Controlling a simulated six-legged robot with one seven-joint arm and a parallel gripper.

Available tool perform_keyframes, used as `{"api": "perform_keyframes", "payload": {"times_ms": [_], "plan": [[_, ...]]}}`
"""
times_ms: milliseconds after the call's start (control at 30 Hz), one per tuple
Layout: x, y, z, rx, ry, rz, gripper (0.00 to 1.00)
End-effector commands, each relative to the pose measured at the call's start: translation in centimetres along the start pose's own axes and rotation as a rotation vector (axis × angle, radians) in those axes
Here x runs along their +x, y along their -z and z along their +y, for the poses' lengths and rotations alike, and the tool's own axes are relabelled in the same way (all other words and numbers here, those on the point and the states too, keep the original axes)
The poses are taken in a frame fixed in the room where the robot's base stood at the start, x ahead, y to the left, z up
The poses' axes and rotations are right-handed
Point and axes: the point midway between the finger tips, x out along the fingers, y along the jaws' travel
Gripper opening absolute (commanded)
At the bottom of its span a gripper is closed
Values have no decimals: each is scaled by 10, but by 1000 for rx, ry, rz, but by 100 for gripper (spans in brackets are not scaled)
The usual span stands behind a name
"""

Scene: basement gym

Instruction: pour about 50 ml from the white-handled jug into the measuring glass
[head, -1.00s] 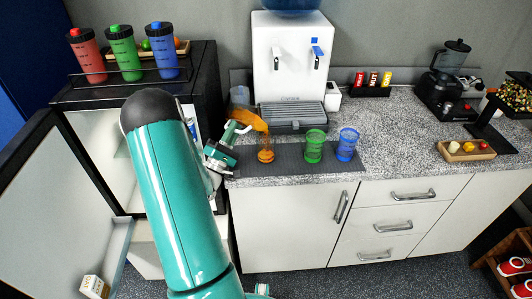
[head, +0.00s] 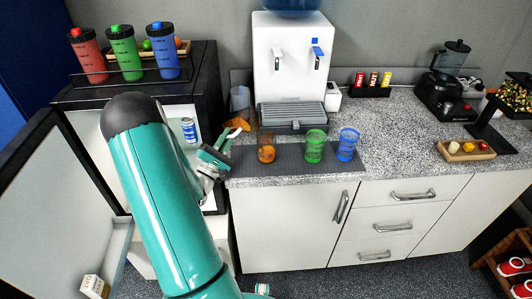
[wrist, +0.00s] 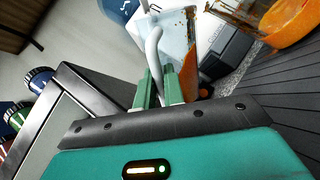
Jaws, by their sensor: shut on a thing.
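My gripper (head: 222,148) is shut on the white handle (wrist: 154,50) of the jug, between its two green fingers in the wrist view (wrist: 164,82). The clear jug holds orange liquid (head: 236,124) and is at the left end of the counter, left of the measuring glass (head: 266,149). No stream runs between them. The jug's clear walls are hard to make out, so its exact tilt is unclear. The measuring glass stands upright on the dark mat with orange liquid in it. It also shows at the top right of the wrist view (wrist: 286,28). Its marks are unreadable.
A green glass (head: 314,148) and a blue glass (head: 347,145) stand right of the measuring glass on the mat (head: 290,158). A white water dispenser (head: 290,60) with a drip tray (head: 292,114) stands behind. The open fridge (head: 190,90) is at left, with bottles on top.

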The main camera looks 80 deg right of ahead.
Motion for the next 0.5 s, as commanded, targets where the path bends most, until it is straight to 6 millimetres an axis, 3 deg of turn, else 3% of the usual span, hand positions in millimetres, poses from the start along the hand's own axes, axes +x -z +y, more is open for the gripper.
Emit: {"api": "perform_keyframes", "payload": {"times_ms": [500], "plan": [[7,-4,7,-125,2,27,0]]}}
